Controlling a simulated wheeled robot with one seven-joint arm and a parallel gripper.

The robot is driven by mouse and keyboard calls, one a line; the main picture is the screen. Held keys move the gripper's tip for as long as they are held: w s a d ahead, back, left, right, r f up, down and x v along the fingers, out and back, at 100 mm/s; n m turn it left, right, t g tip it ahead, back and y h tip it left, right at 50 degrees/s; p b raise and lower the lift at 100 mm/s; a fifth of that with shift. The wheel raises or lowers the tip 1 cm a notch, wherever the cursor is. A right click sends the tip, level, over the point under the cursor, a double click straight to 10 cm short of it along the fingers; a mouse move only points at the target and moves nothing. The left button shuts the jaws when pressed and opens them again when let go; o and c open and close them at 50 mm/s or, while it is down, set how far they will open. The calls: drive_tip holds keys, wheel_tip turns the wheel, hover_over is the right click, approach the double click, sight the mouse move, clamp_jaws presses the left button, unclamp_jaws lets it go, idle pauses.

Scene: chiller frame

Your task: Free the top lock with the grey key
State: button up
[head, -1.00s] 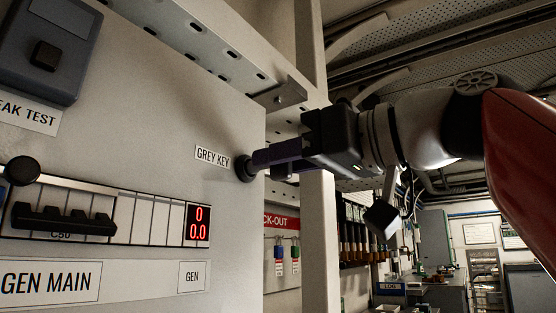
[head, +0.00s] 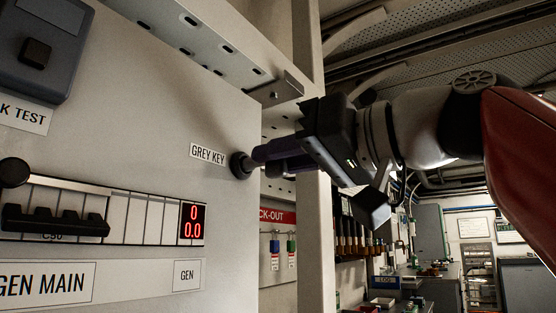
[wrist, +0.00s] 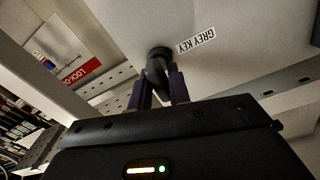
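The dark round lock (head: 240,165) sits on the pale panel, just right of the GREY KEY label (head: 208,154). My gripper (head: 262,155) reaches it from the right, its purple fingers pointing at the panel and rolled to a slant. In the wrist view the two fingers (wrist: 159,84) stand on either side of a dark key piece (wrist: 156,70) that comes out of the lock, and they look shut on it. Most of the key is hidden by the fingers in the head view. The inside of the lock cannot be seen.
A frame post (head: 313,240) stands close below my gripper. Coloured padlocks (head: 275,247) hang on a lock-out board behind.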

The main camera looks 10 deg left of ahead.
drive_tip(key=shift+m, duration=2.7)
